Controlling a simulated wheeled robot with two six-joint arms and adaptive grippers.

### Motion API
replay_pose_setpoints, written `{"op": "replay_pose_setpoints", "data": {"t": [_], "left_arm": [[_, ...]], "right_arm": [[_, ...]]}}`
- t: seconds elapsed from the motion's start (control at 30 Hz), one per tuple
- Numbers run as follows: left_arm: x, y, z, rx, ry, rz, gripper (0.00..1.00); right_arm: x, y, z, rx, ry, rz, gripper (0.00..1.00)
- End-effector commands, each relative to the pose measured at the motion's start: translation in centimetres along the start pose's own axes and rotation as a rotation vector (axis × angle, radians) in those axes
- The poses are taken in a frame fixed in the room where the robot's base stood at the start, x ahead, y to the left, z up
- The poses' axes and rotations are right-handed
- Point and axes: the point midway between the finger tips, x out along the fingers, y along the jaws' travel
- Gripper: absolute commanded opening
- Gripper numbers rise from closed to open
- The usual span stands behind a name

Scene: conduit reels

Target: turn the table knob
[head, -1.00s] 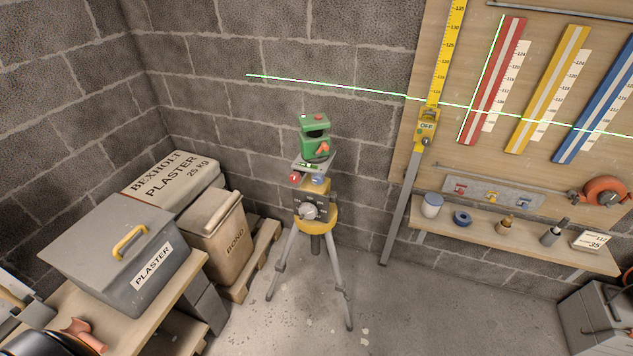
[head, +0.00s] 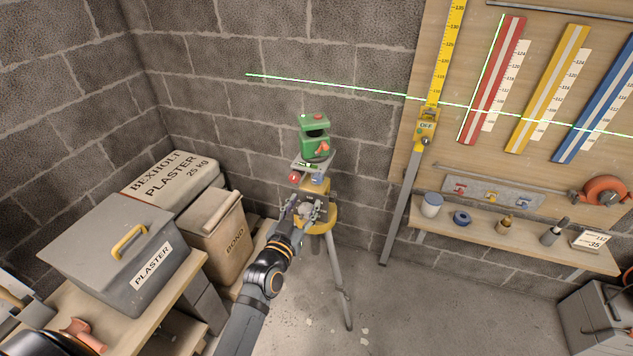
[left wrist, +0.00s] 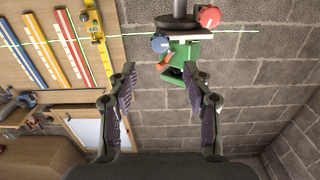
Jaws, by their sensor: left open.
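A tripod (head: 333,262) stands by the wall with a yellow head and a green laser level (head: 315,140) on top. A grey knob (head: 306,209) on the head's front is partly covered by my gripper. Under the level a red knob (head: 293,177) and a blue knob (head: 317,181) show on a small table. No label tells which is the table knob. My left gripper (head: 308,204) is open at the yellow head, by the grey knob; contact cannot be told. In the left wrist view the fingers (left wrist: 160,72) are apart, with the blue knob (left wrist: 160,43), red knob (left wrist: 208,16) and green level (left wrist: 183,55) beyond.
At left are a grey plaster box (head: 95,250), a plaster sack (head: 172,182) and a bond bag (head: 220,235). A yellow staff (head: 437,75) leans at the board, right of the tripod. A shelf (head: 560,258) holds small items. Floor right of the tripod is clear.

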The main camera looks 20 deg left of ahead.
Motion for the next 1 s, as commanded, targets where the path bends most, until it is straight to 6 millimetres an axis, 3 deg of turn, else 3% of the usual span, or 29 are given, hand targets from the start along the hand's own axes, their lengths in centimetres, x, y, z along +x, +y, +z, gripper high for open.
{"op": "replay_pose_setpoints", "data": {"t": [0.17, 0.5, 0.63, 1.0], "left_arm": [[0.8, 0.0, -0.2, 0.000, 0.002, 0.000, 0.50], [7.6, 0.0, -0.2, 0.001, 0.001, 0.000, 0.50], [9.4, 0.0, -0.1, 0.000, 0.001, -0.001, 0.50], [10.5, 0.0, 0.1, 0.001, -0.001, -0.001, 0.50]], "right_arm": [[-0.3, 0.0, 0.0, 0.000, 0.000, 0.000, 0.40], [-1.6, 0.1, -0.1, 0.000, 0.000, 0.000, 0.40], [-1.7, 0.1, -0.2, 0.000, 0.000, 0.000, 0.40], [-1.7, 0.1, -0.2, 0.000, 0.000, 0.000, 0.40]]}}
